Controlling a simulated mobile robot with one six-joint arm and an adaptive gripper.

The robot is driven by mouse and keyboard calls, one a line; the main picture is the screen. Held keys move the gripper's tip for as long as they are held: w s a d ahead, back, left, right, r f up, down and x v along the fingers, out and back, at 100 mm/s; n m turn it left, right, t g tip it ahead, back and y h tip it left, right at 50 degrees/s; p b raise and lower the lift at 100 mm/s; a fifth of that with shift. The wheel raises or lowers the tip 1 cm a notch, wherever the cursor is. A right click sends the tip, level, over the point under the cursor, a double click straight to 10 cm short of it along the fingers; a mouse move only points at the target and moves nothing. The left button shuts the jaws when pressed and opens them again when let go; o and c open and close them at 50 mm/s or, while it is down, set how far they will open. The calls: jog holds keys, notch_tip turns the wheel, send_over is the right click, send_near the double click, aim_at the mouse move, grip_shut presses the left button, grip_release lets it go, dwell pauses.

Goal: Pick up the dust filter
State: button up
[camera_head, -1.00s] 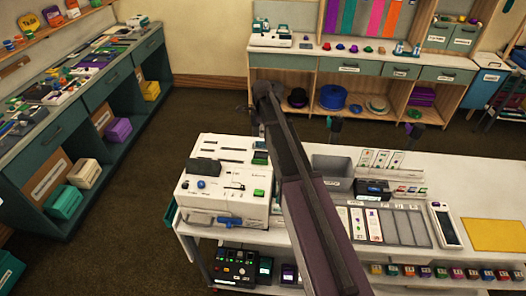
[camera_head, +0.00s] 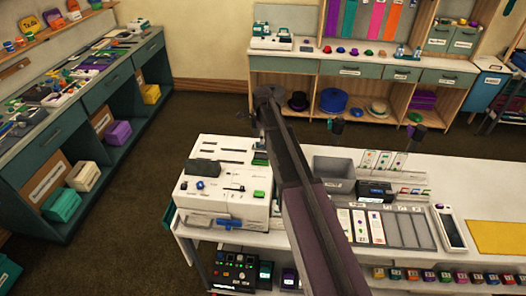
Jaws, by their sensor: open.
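I cannot pick out a dust filter for certain in this view. A white machine (camera_head: 228,188) stands on the left end of the white worktable, with a dark piece, slots, small knobs and a blue handle at its front. My dark arm rises from the bottom middle to a joint near the top and covers part of the table.
The white worktable (camera_head: 450,185) also holds a grey bin (camera_head: 333,166), a small black device (camera_head: 375,191), card trays and a yellow mat (camera_head: 496,237). A teal bench (camera_head: 70,130) stands left, shelving at the back. The brown floor (camera_head: 195,115) between them is open.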

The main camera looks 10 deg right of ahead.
aim_at(263, 148)
jog(key=shift+s+f+b, duration=0.1)
jog(key=shift+f+b, duration=1.25)
jog(key=shift+f, duration=0.3)
grip_shut()
